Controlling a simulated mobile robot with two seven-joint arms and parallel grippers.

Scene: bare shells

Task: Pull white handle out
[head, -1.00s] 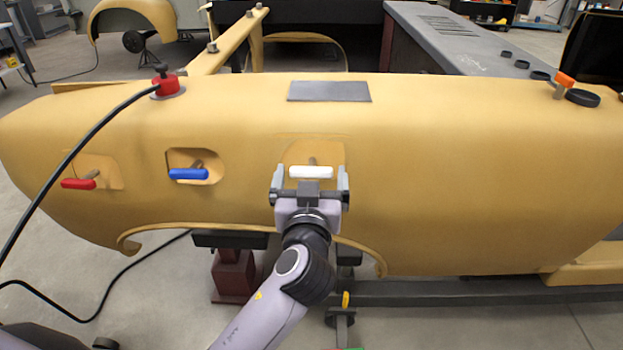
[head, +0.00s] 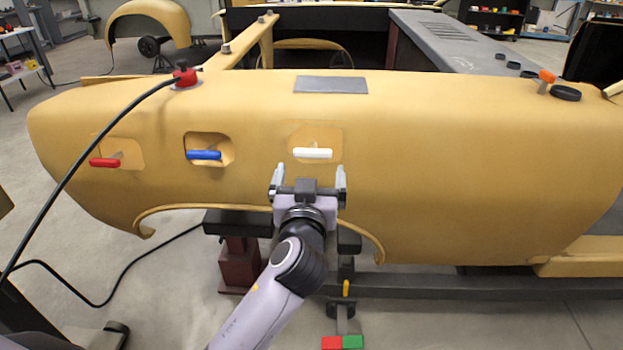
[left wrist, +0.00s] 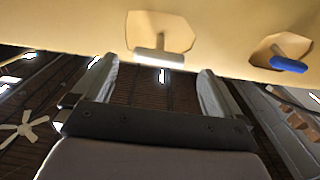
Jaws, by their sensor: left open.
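The white handle (head: 312,153) is a short horizontal bar in a shallow recess of the yellow body shell (head: 450,170). It stands off the shell on a short stem, little of which shows. My left gripper (head: 309,174) is open and empty, just below and in front of the white handle, fingers pointing at the shell. In the left wrist view, the white handle (left wrist: 158,57) lies beyond the gap between the open fingertips (left wrist: 156,75), with nothing between the fingers. My right gripper is not in view.
A blue handle (head: 203,155) and a red handle (head: 105,162) sit in recesses to the left. A black cable (head: 75,170) runs from a red fitting (head: 184,75) across the left side. A grey plate (head: 331,85) lies above the white handle. Dark stands (head: 240,260) are below the shell.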

